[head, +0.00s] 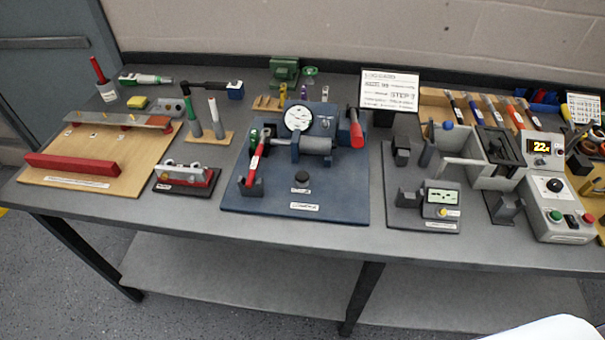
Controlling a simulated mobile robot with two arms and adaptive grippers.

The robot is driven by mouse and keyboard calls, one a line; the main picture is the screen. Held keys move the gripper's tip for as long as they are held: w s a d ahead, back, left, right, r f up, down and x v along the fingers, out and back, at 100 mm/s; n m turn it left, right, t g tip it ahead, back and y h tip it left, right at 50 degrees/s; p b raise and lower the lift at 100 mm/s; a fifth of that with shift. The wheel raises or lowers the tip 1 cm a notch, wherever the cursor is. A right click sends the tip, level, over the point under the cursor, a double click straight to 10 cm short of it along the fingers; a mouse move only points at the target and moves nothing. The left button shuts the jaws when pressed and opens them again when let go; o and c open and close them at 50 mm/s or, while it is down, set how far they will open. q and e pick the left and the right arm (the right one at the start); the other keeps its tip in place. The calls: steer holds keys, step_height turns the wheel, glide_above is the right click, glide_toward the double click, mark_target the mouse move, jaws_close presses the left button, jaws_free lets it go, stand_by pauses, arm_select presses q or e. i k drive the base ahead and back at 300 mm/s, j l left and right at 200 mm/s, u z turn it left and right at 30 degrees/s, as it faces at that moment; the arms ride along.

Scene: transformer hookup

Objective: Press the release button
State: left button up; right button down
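Neither of my grippers shows in the head view. I cannot read which part is labelled as the release button. A round black knob or button (301,176) stands on the front of the blue fixture plate (250,199), with a small white label in front of it. The grey control box (548,218) at the right carries a green button (556,215), a red button (588,218) and a black dial (554,185). A small meter unit (441,196) left of it has a yellow knob or button (443,212). Nothing touches any of these.
The blue fixture holds a gauge (299,118), a grey cylinder (315,144) and red-handled levers (256,158). A wooden board with a red bar (72,164) lies at left. A sign (390,89) stands behind. Bare grey tabletop (200,210) runs along the front edge.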

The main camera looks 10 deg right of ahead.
mark_target(301, 176)
steer(key=j+z, duration=0.15)
steer(key=z, duration=0.45)
steer(key=i+j+z, duration=0.1)
steer(key=j+z, duration=0.25)
steer(key=j, duration=0.45)
steer(key=j+z, duration=0.3)
steer(key=j, duration=1.1)
